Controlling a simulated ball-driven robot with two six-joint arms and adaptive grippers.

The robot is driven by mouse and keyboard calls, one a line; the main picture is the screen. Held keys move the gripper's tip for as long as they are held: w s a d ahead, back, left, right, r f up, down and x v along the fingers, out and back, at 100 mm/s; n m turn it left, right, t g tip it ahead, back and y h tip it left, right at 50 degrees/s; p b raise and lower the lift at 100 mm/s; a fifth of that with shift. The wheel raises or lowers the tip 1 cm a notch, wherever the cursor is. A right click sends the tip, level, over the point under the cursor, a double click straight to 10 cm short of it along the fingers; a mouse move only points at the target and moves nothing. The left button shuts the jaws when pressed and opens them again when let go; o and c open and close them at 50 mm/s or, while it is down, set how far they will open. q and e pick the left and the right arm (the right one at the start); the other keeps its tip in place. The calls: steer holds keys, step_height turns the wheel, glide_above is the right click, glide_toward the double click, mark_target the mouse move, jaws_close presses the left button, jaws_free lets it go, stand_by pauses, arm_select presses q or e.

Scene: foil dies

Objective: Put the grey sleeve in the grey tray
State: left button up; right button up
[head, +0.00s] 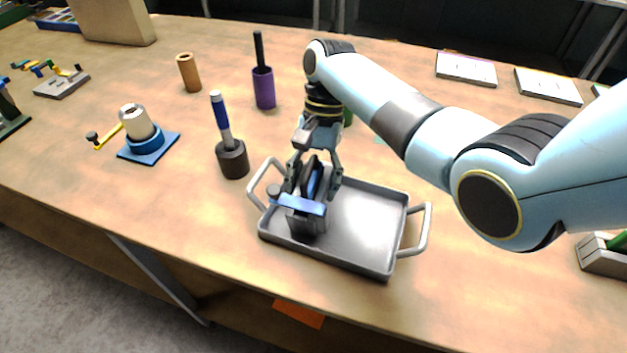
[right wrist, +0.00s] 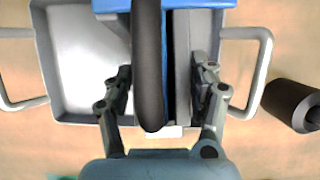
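My right gripper (head: 314,178) reaches down over the left part of the grey tray (head: 365,220). Its fingers (right wrist: 160,78) are closed on both sides of a grey and blue press-like piece (head: 309,222) with a black bar. The piece also shows in the right wrist view (right wrist: 183,60). It is over or in the tray; contact with the floor is unclear. A dark grey sleeve-like cylinder (head: 232,160) stands outside the tray to the left, holding a blue-handled tool (head: 220,115). It also shows in the right wrist view (right wrist: 288,103). My left gripper is out of view.
A purple cup (head: 264,88) with a black stick and a brown tube (head: 188,73) stand farther back. A silver cylinder (head: 137,121) sits on a blue base (head: 150,147) at left. A grey and green device (head: 602,257) is at far right. The tray's right side is free.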

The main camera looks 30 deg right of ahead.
steer(key=shift+o, duration=1.2)
steer(key=shift+s+d+f, duration=0.1)
steer(key=shift+f, duration=0.1)
steer(key=shift+o, duration=0.2)
steer(key=shift+r, duration=0.25)
steer(key=v, duration=0.8)
steer(key=shift+w+f, duration=0.1)
steer(key=shift+w, duration=0.15)
steer(key=p+v, duration=0.1)
steer(key=v, duration=0.2)
steer(key=shift+s, duration=0.1)
steer(key=shift+d+r+p, duration=0.2)
steer(key=shift+r+p, duration=0.2)
steer(key=shift+r, duration=0.1)
